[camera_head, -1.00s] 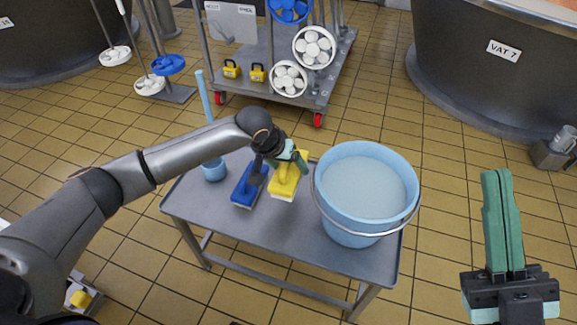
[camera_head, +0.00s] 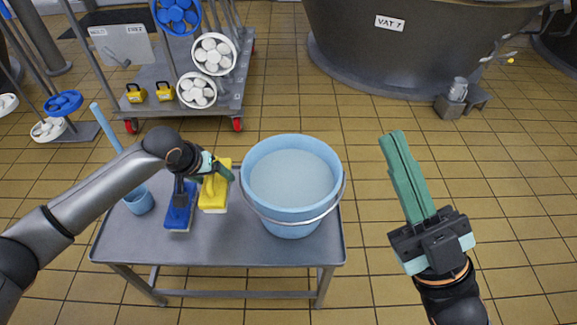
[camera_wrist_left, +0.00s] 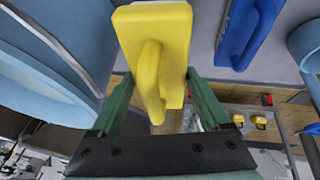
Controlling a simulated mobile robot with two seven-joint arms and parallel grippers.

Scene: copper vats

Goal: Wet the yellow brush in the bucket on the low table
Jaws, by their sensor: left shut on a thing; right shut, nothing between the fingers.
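The yellow brush (camera_head: 214,199) is on the low table (camera_head: 225,248), between the blue brush and the light-blue bucket (camera_head: 292,219). My left gripper (camera_head: 221,171) is shut on the brush's upper part. In the left wrist view the yellow brush (camera_wrist_left: 150,22) shows between the green fingers (camera_wrist_left: 158,80), its handle facing the camera. I cannot tell whether its bristles touch the tabletop. The bucket stands upright, with liquid inside and its wire handle hanging down in front. My right gripper (camera_head: 396,137) is shut and empty, right of the table.
A blue brush (camera_head: 180,207) lies left of the yellow one. A light-blue pot (camera_head: 139,201) with a long-handled tool stands at the table's left. A vat (camera_head: 390,60) is at the back.

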